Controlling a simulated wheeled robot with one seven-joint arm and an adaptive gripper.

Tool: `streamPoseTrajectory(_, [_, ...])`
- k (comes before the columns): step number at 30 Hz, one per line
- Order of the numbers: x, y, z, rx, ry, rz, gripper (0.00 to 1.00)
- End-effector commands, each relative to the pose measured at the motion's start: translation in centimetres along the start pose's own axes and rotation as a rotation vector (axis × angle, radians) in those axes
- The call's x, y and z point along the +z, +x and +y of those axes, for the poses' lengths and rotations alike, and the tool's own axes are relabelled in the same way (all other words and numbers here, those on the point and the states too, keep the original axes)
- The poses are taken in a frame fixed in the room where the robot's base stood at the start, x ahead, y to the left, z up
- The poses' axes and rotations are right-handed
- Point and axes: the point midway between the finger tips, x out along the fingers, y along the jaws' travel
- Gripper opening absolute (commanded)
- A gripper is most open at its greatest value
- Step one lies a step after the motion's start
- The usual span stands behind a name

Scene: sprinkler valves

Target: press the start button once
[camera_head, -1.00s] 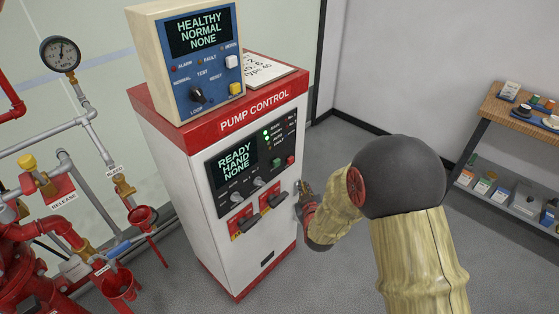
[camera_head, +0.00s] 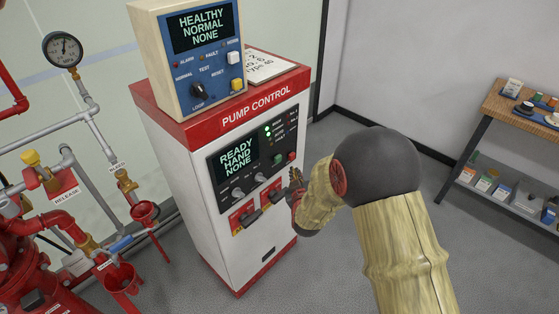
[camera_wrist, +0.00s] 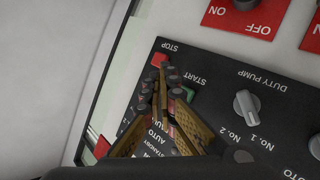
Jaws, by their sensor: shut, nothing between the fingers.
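The green start button (camera_head: 278,160) is on the black panel of the pump control cabinet (camera_head: 222,170), left of the red stop button (camera_head: 291,156). My gripper (camera_head: 289,178) is shut and empty, just below these buttons in the head view. In the wrist view, which shows the panel upside down, the shut fingertips (camera_wrist: 164,78) are in front of the panel between the stop button (camera_wrist: 158,60) and the START label. The green start button (camera_wrist: 187,95) is partly hidden behind a finger. I cannot tell whether the fingers touch the panel. The panel display reads READY, HAND, NONE.
Selector knobs (camera_wrist: 247,104) and red OFF plates sit beside the buttons. A blue alarm box (camera_head: 202,62) stands on the cabinet. Red pipework (camera_head: 30,260) is at left, a wooden shelf (camera_head: 490,105) at right. Floor between the cabinet and shelf is clear.

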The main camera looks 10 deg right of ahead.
Motion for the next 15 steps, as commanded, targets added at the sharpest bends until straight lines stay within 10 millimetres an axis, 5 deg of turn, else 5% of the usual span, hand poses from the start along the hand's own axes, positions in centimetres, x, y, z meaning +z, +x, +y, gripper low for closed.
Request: streamPoseTrajectory(15, [-2.0,2.8,-2.1,0.0,-0.001,0.0,0.0])
